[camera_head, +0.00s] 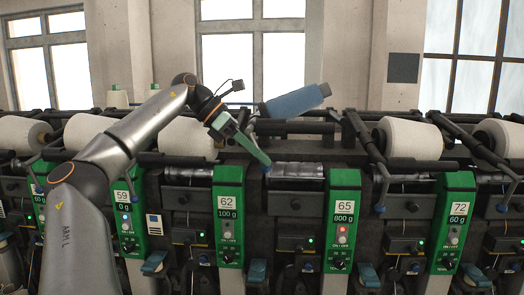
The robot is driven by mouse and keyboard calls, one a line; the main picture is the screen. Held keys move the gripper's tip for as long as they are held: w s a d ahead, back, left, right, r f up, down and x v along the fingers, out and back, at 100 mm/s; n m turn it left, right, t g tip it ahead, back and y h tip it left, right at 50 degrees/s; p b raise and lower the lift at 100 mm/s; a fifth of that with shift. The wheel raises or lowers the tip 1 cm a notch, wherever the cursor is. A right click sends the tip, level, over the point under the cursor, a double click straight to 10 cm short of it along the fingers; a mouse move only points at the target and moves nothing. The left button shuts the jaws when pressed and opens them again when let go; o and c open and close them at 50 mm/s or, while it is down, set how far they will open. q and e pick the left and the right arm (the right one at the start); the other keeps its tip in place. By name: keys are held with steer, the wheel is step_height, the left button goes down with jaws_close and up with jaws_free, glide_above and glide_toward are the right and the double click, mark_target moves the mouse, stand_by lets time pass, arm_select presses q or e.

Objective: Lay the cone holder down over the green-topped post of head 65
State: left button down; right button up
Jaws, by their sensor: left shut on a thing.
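The green-topped post of head 65 (344,208) stands right of centre, its panel reading 65 and 800 g, with a red light lit. Left of it, a blue cone (295,101) with a bare grey end sits tilted above the dark roller. My left gripper (265,162) reaches down to the right with its pale green fingers. The rest of the holder is hard to make out. My right gripper is not in view.
Posts of head 62 (229,217) and head 72 (455,222) stand either side. White cones (407,138) sit on neighbouring heads, with dark holder arms close by. Dark rails run along the machine. Above the machine the space is mostly free, in front of windows.

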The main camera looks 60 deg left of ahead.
arm_select(q)
steer(key=shift+s+a+f+g+y, duration=0.15)
steer(key=shift+s+a+g+y, duration=0.25)
steer(key=shift+g+y, duration=0.4)
steer(key=shift+s+a+f+g+y, duration=0.2)
steer(key=shift+s+g+y, duration=0.35)
steer(key=shift+g, duration=0.35)
steer(key=shift+a, duration=0.1)
steer(key=c, duration=0.9)
jaws_free()
steer(key=shift+o, duration=0.2)
steer(key=shift+r, duration=0.1)
steer(key=v, duration=0.7)
steer(key=shift+r, duration=0.25)
